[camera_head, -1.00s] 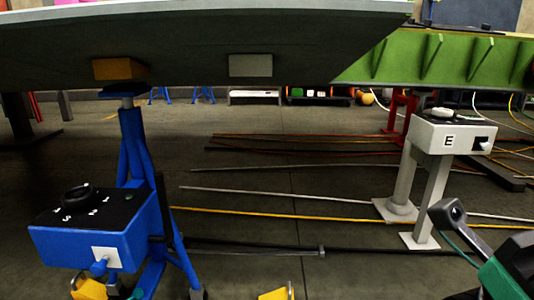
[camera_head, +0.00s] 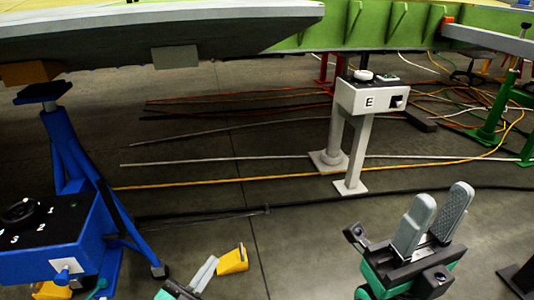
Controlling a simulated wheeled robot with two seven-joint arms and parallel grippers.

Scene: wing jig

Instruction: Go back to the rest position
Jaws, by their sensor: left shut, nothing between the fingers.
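My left gripper (camera_head: 206,272) shows at the bottom, left of centre, cut by the lower edge. Its grey fingers lie together and are shut, pointing up and right. A yellow block (camera_head: 233,260) shows beside their tips; I cannot tell whether they touch. My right gripper (camera_head: 433,215) is at the lower right, with its two grey finger pads pointing up and a gap between them. It is open and empty, in front of the bare floor.
A blue stand (camera_head: 72,160) with a blue control box (camera_head: 45,240) is at the left, close to my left gripper. A white box marked E (camera_head: 370,98) stands on grey posts behind. Cables cross the floor (camera_head: 300,230).

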